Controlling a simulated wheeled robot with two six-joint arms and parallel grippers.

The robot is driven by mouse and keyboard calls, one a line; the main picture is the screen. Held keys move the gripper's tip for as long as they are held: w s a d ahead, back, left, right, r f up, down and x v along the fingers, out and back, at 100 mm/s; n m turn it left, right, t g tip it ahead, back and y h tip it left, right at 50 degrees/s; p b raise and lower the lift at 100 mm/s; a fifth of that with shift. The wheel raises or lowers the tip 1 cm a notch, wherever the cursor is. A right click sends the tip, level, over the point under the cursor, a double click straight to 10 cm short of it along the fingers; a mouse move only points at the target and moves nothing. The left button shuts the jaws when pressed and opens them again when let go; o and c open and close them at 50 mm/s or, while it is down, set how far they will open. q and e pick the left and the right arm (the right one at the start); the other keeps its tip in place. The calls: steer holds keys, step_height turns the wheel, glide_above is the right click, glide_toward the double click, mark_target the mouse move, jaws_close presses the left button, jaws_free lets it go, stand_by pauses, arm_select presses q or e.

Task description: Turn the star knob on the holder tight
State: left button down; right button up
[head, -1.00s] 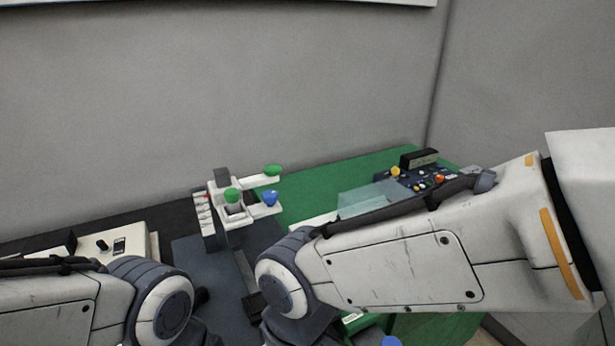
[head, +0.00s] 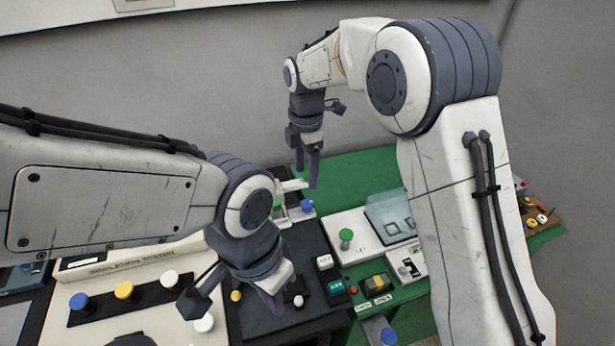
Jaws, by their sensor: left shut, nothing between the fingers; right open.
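My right gripper (head: 306,172) is open and empty, pointing down above and slightly behind the holder, apart from the knobs as far as I can see. My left gripper (head: 272,304) is shut and empty, low over the dark plate in front of the holder.
A white box (head: 340,262) with a green knob stands right of the dark plate (head: 300,245). At front left a white console (head: 150,262) carries blue, yellow and white knobs. A small panel (head: 536,212) sits far right. Green table is bare at the back.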

mark_target(307, 203)
steer(key=f+p, duration=0.1)
steer(key=f, duration=0.6)
steer(key=f+p, duration=0.1)
steer(key=f, duration=0.2)
steer(key=shift+w+d+f+p, duration=0.1)
steer(key=shift+w+f+p, duration=0.1)
steer(key=shift+w+p, duration=0.15)
